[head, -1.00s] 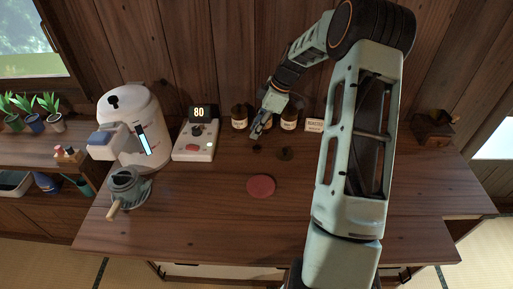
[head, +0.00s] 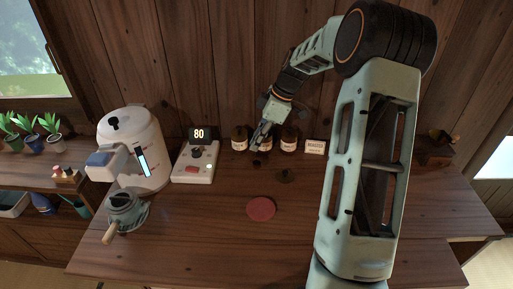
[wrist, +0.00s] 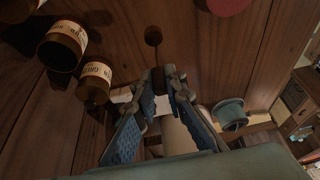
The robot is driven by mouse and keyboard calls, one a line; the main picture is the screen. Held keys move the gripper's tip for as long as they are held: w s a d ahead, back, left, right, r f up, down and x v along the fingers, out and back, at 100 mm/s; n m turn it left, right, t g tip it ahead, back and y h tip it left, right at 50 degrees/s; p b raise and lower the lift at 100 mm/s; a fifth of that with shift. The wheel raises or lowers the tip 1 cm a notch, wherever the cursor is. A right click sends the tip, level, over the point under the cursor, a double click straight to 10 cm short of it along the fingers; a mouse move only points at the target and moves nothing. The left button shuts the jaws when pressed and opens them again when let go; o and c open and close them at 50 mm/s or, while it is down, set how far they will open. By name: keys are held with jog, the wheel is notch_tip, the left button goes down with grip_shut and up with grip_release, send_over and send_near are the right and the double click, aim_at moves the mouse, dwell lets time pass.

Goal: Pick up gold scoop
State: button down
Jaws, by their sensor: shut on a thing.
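The gold scoop shows as a small dark round bowl (wrist: 152,36) just beyond the fingertips in the wrist view, with a thin handle leading back between them. In this dim light its gold colour does not show. My gripper (wrist: 163,86) is shut on the handle. In the head view, my gripper (head: 258,147) points down in front of the jars, and the scoop (head: 257,162) is a small dark spot just below its tips. Whether the scoop is clear of the tabletop is hard to tell.
Brown labelled jars (head: 289,139) stand behind and beside my gripper, close to it. A small sign (head: 314,147) is to their right. A dark disc (head: 284,175) and a red round mat (head: 261,209) lie in front. A scale (head: 195,165), white kettle-like machine (head: 135,140) and grinder (head: 124,208) stand left.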

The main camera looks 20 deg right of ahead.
jog(key=s+a+r+b, duration=0.1)
jog(key=s+a+r, duration=0.3)
jog(key=s+r, duration=0.3)
jog(key=s, duration=0.4)
jog(key=shift+a+r, duration=0.15)
jog(key=shift+r, duration=0.05)
